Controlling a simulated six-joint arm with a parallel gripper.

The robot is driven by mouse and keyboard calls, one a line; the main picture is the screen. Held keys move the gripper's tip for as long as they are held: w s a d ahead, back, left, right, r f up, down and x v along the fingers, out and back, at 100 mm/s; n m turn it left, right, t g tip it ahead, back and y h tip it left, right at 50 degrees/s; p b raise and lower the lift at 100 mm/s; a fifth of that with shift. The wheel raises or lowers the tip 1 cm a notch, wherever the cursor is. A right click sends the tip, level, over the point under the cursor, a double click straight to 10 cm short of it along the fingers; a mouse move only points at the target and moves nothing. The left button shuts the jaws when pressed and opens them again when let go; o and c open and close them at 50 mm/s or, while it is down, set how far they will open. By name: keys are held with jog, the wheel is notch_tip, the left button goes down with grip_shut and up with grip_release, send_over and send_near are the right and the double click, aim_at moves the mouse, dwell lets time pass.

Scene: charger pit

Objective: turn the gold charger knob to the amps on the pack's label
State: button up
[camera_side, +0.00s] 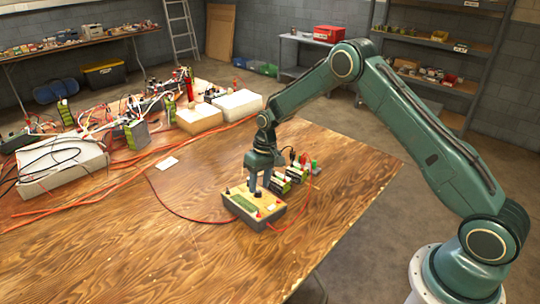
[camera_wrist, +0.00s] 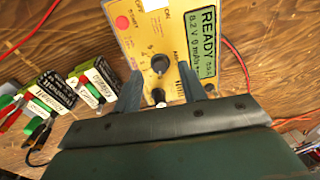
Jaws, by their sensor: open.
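The gold charger (camera_side: 262,213) lies on the wooden table with its yellow face up. In the wrist view its face (camera_wrist: 140,45) has a dark round knob (camera_wrist: 159,63) with a small printed scale around it. I cannot tell where the knob points. A smaller dark knob (camera_wrist: 157,97) with a pale top is below it. The screen (camera_wrist: 208,45) reads READY and 8.2 V; other text is unclear. My gripper (camera_wrist: 160,69) is open, fingertips on either side of the round knob, with gaps visible. Green-and-white packs (camera_wrist: 58,93) lie left of the charger; I cannot read their amps.
A red button (camera_wrist: 121,22) is on the charger's face. Red and black wires (camera_side: 180,217) cross the table near the charger. Boxes and cables (camera_side: 60,160) crowd the table's left. The front of the table is clear. Shelves (camera_side: 435,50) stand behind.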

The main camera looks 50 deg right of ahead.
jog(key=shift+a+f, duration=0.2)
jog(key=shift+f, duration=0.8)
jog(key=shift+c, duration=0.2)
grip_shut()
